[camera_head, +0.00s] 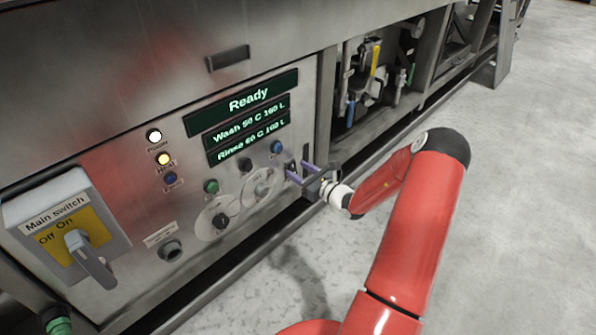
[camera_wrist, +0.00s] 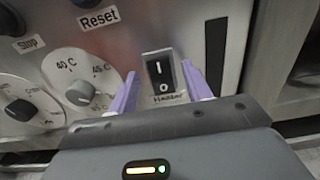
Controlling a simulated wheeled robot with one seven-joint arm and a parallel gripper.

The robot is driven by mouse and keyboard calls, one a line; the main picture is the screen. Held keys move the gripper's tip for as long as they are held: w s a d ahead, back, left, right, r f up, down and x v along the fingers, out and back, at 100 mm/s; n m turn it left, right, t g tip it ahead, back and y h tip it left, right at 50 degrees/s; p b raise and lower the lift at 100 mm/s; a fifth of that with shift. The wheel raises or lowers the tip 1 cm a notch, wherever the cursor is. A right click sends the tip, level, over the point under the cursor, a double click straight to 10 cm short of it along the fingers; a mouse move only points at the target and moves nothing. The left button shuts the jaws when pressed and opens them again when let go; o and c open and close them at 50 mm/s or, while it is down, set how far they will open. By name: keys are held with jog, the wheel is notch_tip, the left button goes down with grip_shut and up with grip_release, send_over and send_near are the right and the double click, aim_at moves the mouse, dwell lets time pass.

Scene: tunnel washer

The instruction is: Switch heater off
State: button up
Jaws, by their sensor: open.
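The heater switch (camera_wrist: 159,80) is a black rocker marked I and O in a pale frame, with a "Heater" label below it. In the wrist view it sits upright between and beyond my gripper's purple fingertips (camera_wrist: 160,82). In the head view the switch (camera_head: 291,167) is small, at the right end of the control panel, partly beside my gripper (camera_head: 297,176). My gripper is open, its fingers on either side of the switch with nothing between them. I cannot tell whether a finger touches the panel. The yellow Heat lamp (camera_head: 163,159) is lit.
The display (camera_head: 248,104) reads Ready. The main switch (camera_head: 90,258) is at far left. An open bay with pipes (camera_head: 372,75) lies right of the panel. The floor at right is clear.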

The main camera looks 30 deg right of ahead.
jog(key=shift+w+a, duration=0.2)
jog(key=shift+w, duration=0.3)
jog(key=shift+c, duration=0.3)
